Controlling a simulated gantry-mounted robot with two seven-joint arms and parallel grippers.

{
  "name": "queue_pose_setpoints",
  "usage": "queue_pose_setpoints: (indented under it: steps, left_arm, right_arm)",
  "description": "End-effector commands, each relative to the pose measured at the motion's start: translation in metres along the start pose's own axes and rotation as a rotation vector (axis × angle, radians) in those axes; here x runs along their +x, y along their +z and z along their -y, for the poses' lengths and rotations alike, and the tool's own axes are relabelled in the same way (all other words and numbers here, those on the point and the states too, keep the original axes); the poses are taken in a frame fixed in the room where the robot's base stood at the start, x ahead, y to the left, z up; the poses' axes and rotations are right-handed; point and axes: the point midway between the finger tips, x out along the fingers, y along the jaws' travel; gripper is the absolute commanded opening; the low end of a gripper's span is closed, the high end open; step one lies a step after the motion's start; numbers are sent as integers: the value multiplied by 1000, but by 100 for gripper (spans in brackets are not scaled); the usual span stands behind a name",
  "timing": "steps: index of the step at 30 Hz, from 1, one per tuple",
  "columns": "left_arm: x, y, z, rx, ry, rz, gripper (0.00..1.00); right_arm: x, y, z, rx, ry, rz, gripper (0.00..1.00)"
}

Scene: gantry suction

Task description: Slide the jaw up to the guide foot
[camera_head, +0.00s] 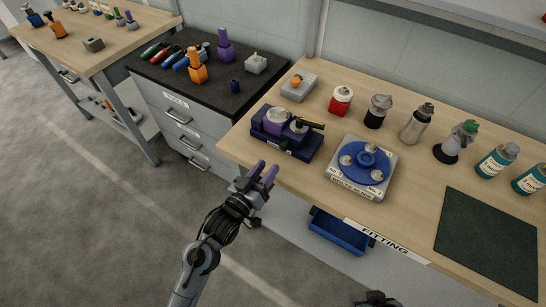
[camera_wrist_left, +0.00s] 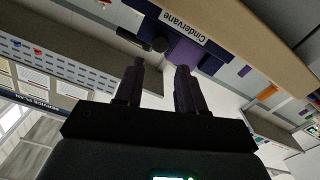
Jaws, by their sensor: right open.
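A dark purple fixture (camera_head: 287,144) sits near the left front edge of the bench. On it are a lilac round part (camera_head: 275,121), a pale round part (camera_head: 299,125) and a black lever with a yellow mark (camera_head: 309,122). I cannot tell which part is the jaw or which is the guide foot. My left gripper (camera_head: 262,171), with purple fingertips, is open and empty, in front of and below the fixture, apart from it. In the left wrist view its fingers (camera_wrist_left: 157,82) are spread below a "Cindervane" label (camera_wrist_left: 182,28). My right gripper (camera_head: 375,299) shows only partly at the bottom edge.
A blue disc on a grey base (camera_head: 362,168) stands right of the fixture. Several bottles and cans line the back. A grey block with an orange knob (camera_head: 298,86) lies behind. A dark mat (camera_head: 489,243) lies empty at right. A blue bin (camera_head: 340,231) hangs under the bench.

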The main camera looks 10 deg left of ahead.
Motion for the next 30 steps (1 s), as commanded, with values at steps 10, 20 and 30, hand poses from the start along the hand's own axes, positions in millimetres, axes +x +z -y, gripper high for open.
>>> queue_pose_setpoints:
  steps: [10,20,30]
  left_arm:
    - [-20,0,0,0,0,-1,39]
    - [-19,0,0,0,0,0,39]
    - [-58,52,6,-44,-40,91,39]
  right_arm:
    - [-3,-1,0,0,0,0,43]
    - [-3,-1,0,0,0,0,43]
    - [-7,-2,0,0,0,0,43]
